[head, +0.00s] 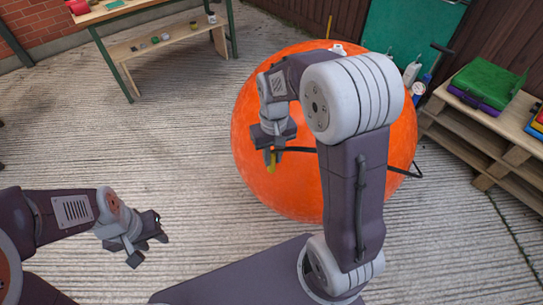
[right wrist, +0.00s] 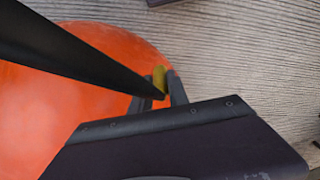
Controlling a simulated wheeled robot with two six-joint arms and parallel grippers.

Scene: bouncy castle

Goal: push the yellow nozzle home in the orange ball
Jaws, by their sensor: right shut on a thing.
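The large orange ball (head: 250,100) stands on the concrete, partly hidden behind my right arm. My right gripper (head: 271,157) is shut on the yellow nozzle (head: 271,163) in front of the ball's left part. In the right wrist view the nozzle (right wrist: 159,79) shows between the two dark fingers (right wrist: 160,98), with the orange ball (right wrist: 100,110) behind and beside it. My left gripper (head: 148,246) is open and empty, low at the left.
A wooden bench (head: 165,45) with small pots stands at the back left. A pallet stack (head: 470,135) with a green and purple case (head: 487,82) is at the right. Bottles (head: 412,70) stand behind the ball. Concrete floor between is clear.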

